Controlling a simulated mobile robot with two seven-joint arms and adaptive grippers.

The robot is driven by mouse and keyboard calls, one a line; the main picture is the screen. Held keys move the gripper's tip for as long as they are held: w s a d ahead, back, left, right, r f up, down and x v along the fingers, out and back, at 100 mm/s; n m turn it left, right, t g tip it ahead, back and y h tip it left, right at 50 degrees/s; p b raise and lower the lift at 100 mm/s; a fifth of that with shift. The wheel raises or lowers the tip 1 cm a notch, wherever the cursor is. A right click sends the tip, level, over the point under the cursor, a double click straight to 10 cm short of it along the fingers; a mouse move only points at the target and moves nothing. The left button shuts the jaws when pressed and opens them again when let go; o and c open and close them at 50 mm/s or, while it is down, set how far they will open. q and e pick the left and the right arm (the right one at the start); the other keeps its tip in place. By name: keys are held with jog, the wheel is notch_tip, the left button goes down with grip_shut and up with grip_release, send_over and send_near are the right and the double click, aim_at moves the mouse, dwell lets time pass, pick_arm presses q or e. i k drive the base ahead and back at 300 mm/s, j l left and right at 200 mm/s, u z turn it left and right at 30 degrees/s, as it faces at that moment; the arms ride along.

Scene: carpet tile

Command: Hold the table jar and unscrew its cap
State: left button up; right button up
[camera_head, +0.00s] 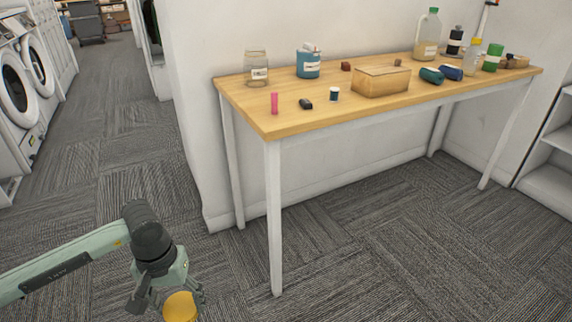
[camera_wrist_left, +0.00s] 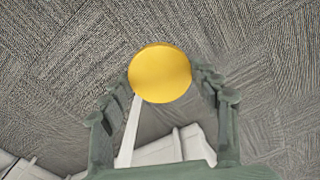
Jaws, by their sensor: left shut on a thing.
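My left gripper (camera_head: 172,298) is low over the carpet at the lower left of the head view, in front of the table and away from it. It is shut on a round yellow cap (camera_head: 180,308). The cap also shows between the fingers in the left wrist view (camera_wrist_left: 160,73). Whether a jar body is under the cap is hidden. A clear glass jar (camera_head: 257,68) with a pale label stands upright at the left end of the wooden table (camera_head: 285,122). No coloured cap shows on it. My right gripper is not in view.
On the table are a pink item (camera_head: 274,103), a blue container (camera_head: 308,65), a cardboard box (camera_head: 380,82), a large jug (camera_head: 427,35) and several bottles. Washing machines (camera_head: 15,85) line the left. Open carpet lies left of the table. A white shelf (camera_head: 552,150) stands right.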

aim_at(256, 63)
jog(key=i+l, duration=0.2)
jog(key=l, duration=0.25)
jog(key=i+l+z, duration=0.1)
jog(key=l, duration=0.35)
jog(key=i+l, duration=0.25)
jog(key=l, duration=0.15)
jog(key=i+l+z, duration=0.1)
jog(key=l, duration=0.35)
jog(key=i+l, duration=0.35)
jog(key=i+l+z, duration=0.1)
jog(key=l, duration=0.35)
jog(key=i+l+z, duration=0.1)
jog(key=i+l, duration=0.2)
jog(key=l, duration=0.1)
